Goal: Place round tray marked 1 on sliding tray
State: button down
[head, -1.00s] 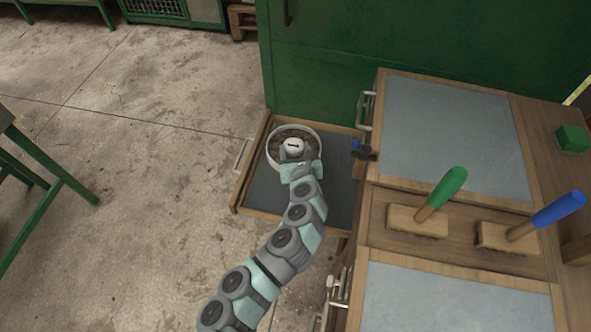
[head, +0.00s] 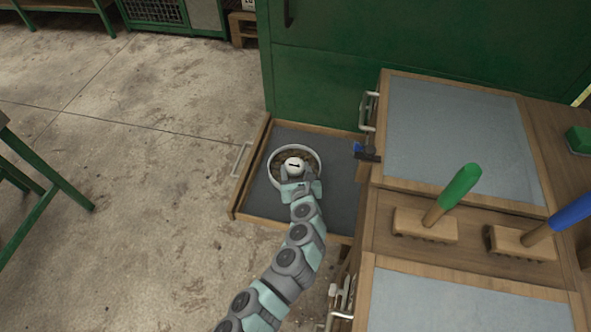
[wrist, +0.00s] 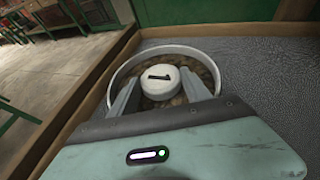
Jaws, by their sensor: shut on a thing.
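The round tray (head: 319,160) has a pale rim, a brown grainy inside and a white knob (head: 293,164) marked 1 at its centre. My gripper (head: 295,173) is shut on this knob. In the wrist view, the two fingers (wrist: 162,92) sit on either side of the knob (wrist: 160,77). The round tray (wrist: 207,54) is inside the outline of the sliding tray (head: 265,213), a wooden-framed drawer with a dark grey floor. The sliding tray's grey surface (wrist: 270,85) also shows in the wrist view. I cannot tell whether the round tray touches that floor.
A wooden bench with grey panels (head: 455,130) stands right of the sliding tray. A green-handled brush (head: 440,215) and a blue-handled brush (head: 540,232) lie on it. A green cabinet (head: 330,75) stands behind. The sliding tray has free floor around the round tray.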

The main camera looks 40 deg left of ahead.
jog(key=shift+c, duration=2.4)
grip_release()
jog(key=shift+s+d+r, duration=0.2)
jog(key=shift+d+r, duration=0.05)
jog(key=shift+r, duration=0.1)
jog(key=shift+p+v, duration=1.05)
jog(key=shift+v, duration=1.3)
jog(key=shift+f, duration=0.1)
